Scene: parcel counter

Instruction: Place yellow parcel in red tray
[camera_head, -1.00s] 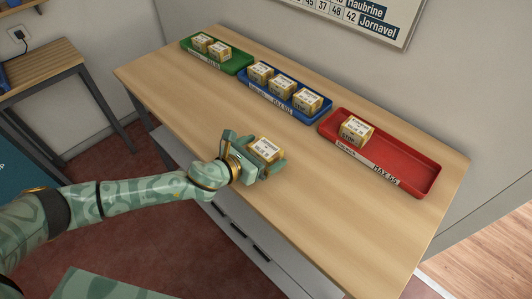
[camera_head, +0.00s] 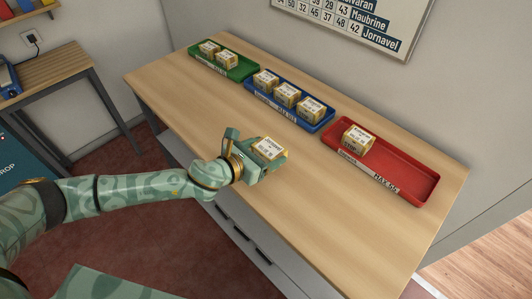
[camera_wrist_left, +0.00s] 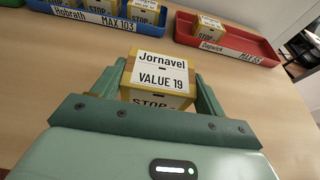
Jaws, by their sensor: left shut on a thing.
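My left gripper (camera_head: 258,163) is shut on a yellow parcel (camera_head: 268,149) near the counter's front edge. In the left wrist view the same parcel (camera_wrist_left: 158,80) sits between the two green fingers; its label reads "Jornavel" and "VALUE 19". The red tray (camera_head: 407,172) is at the right of the counter, marked "MAX 55", with one yellow parcel (camera_head: 357,138) at its left end and its right part bare. The tray also shows in the left wrist view (camera_wrist_left: 245,42), labelled "Dapwick". My right gripper is not in view.
A blue tray (camera_head: 323,123) with 3 parcels stands left of the red tray; its wrist-view label reads "Hobrath MAX 103". A green tray (camera_head: 242,72) with 2 parcels is at the far left. The wooden counter (camera_head: 330,205) is clear in front of the trays. A wall chart (camera_head: 355,20) lists names.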

